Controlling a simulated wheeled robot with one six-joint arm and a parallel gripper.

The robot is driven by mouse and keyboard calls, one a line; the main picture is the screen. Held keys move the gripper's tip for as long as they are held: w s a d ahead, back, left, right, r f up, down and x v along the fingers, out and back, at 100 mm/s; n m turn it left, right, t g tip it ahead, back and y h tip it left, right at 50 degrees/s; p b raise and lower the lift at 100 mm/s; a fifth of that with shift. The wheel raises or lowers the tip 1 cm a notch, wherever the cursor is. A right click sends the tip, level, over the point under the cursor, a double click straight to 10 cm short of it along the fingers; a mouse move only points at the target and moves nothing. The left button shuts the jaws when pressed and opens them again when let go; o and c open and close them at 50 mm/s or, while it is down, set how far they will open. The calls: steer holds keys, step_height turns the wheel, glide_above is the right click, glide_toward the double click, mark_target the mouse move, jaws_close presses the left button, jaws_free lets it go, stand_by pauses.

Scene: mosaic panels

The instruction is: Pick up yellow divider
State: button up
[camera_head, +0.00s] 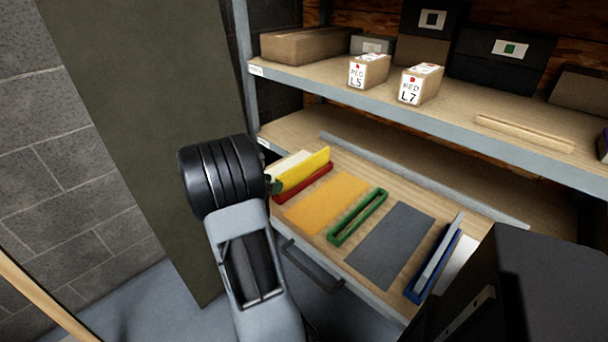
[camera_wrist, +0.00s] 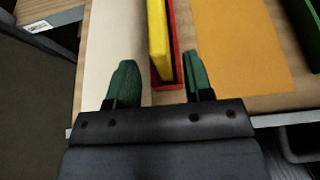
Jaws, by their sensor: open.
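The yellow divider (camera_head: 305,168) is a thin upright panel standing in a red slotted holder (camera_head: 308,184) at the left end of the open drawer. In the wrist view the yellow divider (camera_wrist: 157,40) rises along the left side of the red holder (camera_wrist: 172,45). My gripper (camera_wrist: 160,80) is open, with green-padded fingertips on either side of the divider's near end. The left finger is apart from the divider, and the right finger is just right of the red holder. I cannot tell how high the fingertips are. In the head view my arm hides most of the gripper.
The drawer holds an orange sheet (camera_head: 326,202), an empty green holder (camera_head: 357,217), a grey sheet (camera_head: 390,245) and a blue holder (camera_head: 433,265) with a grey divider (camera_head: 440,245). A white panel (camera_wrist: 112,35) lies left of the yellow divider. A shelf (camera_head: 450,120) with boxes overhangs the back.

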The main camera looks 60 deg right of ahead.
mark_target(294, 175)
steer(key=shift+x, duration=2.15)
steer(key=shift+f, duration=0.1)
steer(key=shift+c, duration=0.5)
jaws_close()
